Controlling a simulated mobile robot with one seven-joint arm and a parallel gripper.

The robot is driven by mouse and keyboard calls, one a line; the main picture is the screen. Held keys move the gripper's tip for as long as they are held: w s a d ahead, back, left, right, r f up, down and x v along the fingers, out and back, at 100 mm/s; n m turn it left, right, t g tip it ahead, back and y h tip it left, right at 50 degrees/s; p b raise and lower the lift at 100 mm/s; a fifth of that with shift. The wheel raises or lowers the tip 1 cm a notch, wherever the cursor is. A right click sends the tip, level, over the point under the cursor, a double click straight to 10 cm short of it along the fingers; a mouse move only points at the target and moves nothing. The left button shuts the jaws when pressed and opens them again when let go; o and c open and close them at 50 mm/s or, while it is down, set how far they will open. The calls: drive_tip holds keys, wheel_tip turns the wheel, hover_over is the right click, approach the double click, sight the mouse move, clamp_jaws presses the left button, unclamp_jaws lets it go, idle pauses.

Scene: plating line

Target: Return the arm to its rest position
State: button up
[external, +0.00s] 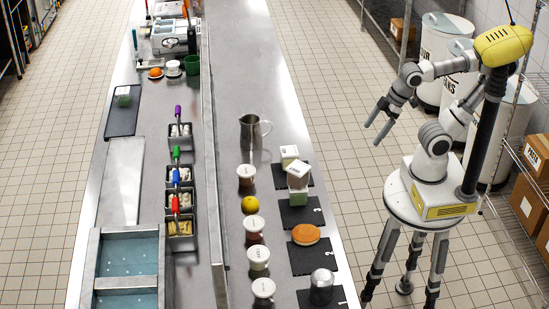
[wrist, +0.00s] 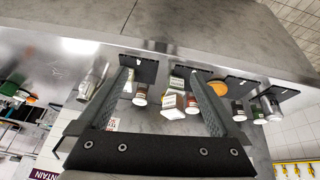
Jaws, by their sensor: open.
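My arm is bent and raised at the right of the external view, to the right of the steel counter (external: 262,75). My gripper (external: 376,133) hangs in the air beyond the counter's right edge, over the tiled floor. Its two fingers are spread apart and point down and left, with nothing between them. In the wrist view my gripper (wrist: 163,78) also shows open and empty, its two dark fingers apart. The counter items seen between and around the fingers are at a distance, not touched.
White bins (external: 440,60) and a wire shelf with cartons (external: 530,205) are behind my arm.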

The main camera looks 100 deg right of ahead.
drive_tip(key=shift+s+a+r+m, duration=0.15)
drive_tip(key=shift+r+m, duration=0.1)
drive_tip(key=shift+m, duration=0.25)
